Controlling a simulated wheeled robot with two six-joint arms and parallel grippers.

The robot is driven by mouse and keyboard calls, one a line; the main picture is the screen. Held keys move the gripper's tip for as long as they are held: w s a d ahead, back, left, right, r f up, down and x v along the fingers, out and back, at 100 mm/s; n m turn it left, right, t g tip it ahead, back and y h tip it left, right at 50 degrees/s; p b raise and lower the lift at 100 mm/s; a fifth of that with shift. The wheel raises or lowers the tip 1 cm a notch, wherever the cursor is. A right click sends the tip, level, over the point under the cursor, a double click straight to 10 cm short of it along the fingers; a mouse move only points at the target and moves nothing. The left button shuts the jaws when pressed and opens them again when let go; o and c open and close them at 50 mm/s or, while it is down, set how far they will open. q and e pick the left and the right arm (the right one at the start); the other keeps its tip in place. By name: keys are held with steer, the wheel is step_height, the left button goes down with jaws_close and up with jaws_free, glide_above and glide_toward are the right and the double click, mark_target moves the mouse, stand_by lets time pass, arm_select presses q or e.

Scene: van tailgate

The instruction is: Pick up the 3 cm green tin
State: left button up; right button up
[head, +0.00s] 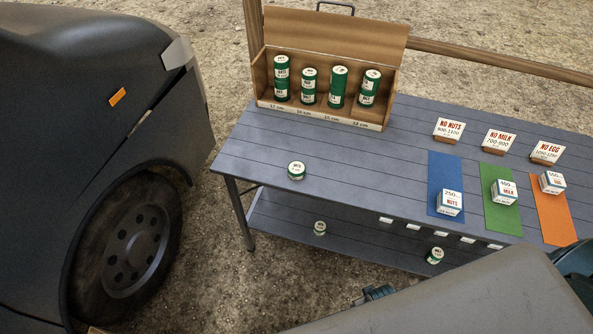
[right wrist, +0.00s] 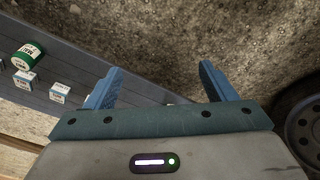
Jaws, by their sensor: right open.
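A short green tin with a white lid (head: 296,171) stands on the table top, left of centre. A smaller pale-topped tin (head: 320,228) is on the lower shelf, and another green and white tin (head: 435,256) is on that shelf farther right. I cannot read which is 3 cm. A green tin (right wrist: 27,55) shows at the left of the right wrist view. My right gripper (right wrist: 168,82) is open, with no tin visibly held; a tiny pale spot shows just above its palm. In the head view only a teal part of it (head: 375,293) shows. My left gripper is not in view.
A wooden box (head: 319,122) with several taller green tins stands at the table's back. Blue (head: 445,170), green (head: 497,184) and orange (head: 551,205) mats hold small boxes. A dark van (head: 100,130) stands left. The table's middle is clear.

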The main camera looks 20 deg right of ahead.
step_height(320, 180, up, 29)
steer(key=w+a+t, duration=0.1)
steer(key=w+a, duration=0.2)
steer(key=w+a+m, duration=0.1)
steer(key=w+m, duration=0.2)
steer(key=w, duration=0.6)
steer(key=w+a+m+g, duration=0.1)
steer(key=w+a+m, duration=0.1)
steer(key=w, duration=0.8)
steer(key=w+a+f+m+g, duration=0.1)
steer(key=w+m, duration=0.3)
steer(key=w, duration=0.5)
steer(key=shift+w+a+f+m+y+b, duration=0.1)
steer(key=shift+w+a+m+y+b, duration=0.05)
steer(key=shift+w+m+y+b, duration=0.2)
steer(key=w+a+r+m+g, duration=0.1)
steer(key=w+a+r+m, duration=0.25)
steer(key=w+r, duration=0.4)
steer(key=p, duration=0.1)
glide_above(297, 167)
steer(key=shift+n, duration=0.4)
step_height(297, 167, down, 6)
steer(key=shift+w+a+f, duration=0.1)
steer(key=shift+f, duration=0.1)
steer(key=shift+f+p, duration=0.3)
steer(key=shift+f, duration=0.3)
step_height(297, 167, down, 4)
steer(key=shift+f+p, duration=0.2)
steer(key=shift+p, duration=0.3)
steer(key=c, duration=1.1)
